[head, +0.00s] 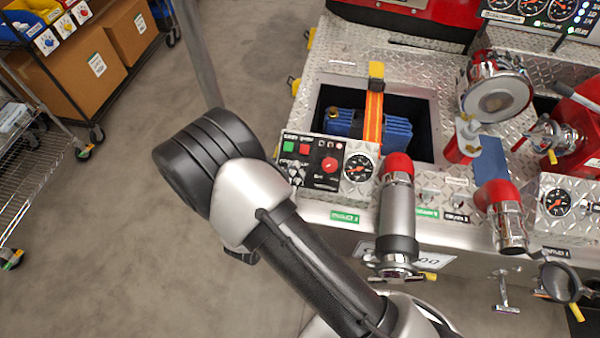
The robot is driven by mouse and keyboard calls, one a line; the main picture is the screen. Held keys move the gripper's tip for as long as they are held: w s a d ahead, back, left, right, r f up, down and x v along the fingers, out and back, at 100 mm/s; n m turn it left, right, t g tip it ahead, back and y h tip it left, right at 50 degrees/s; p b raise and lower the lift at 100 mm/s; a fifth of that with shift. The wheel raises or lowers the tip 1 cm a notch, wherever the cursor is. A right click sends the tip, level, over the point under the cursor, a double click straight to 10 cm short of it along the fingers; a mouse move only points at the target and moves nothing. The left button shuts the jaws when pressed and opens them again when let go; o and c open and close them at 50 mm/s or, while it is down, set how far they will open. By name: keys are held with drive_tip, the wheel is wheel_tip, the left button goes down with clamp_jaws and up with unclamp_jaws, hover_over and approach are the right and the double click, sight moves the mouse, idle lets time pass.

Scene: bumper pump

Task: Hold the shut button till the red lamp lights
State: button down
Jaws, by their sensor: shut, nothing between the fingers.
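A black control panel (325,161) sits on the diamond-plate bumper. My arm passes close to the panel's left side. My gripper does not show in this view.
A pressure gauge (358,168) is right of the panel. Behind it, an open well (425,115) holds a blue bundle (345,125) under an orange strap (374,110). Red-capped pipes (398,168) stand to the right. Boxes (75,70) and a wire rack (35,150) stand left; the floor between is clear.

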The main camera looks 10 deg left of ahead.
drive_tip(key=s+r+p, duration=0.2)
drive_tip(key=r, duration=0.1)
drive_tip(key=shift+r, duration=0.25)
idle(0.4)
drive_tip(key=w+d+r+m+g+h, duration=0.1)
drive_tip(key=d+r+m+g+h, duration=0.4)
drive_tip(key=d+r+m, duration=0.7)
drive_tip(key=s+d+r+m+g+h, duration=0.1)
drive_tip(key=s+d+r+m+g, duration=0.25)
drive_tip(key=d, duration=0.25)
drive_tip(key=s+d+r+m+g, duration=0.2)
drive_tip(key=d+r+m, duration=0.1)
drive_tip(key=d+m, duration=0.2)
drive_tip(key=s+d+r+m+g+y, duration=0.2)
drive_tip(key=s+m, duration=0.3)
drive_tip(key=s+d+r+m+g+y, duration=0.1)
drive_tip(key=s+d+r+m+y, duration=0.15)
drive_tip(key=s+m, duration=0.25)
drive_tip(key=s+a+r+m+t+y, duration=0.3)
drive_tip(key=s+a+r+m+y, duration=0.1)
drive_tip(key=m, duration=0.5)
drive_tip(key=shift+s+r+t+y, duration=0.4)
drive_tip(key=shift+s+y, duration=0.1)
drive_tip(key=shift+y, duration=0.25)
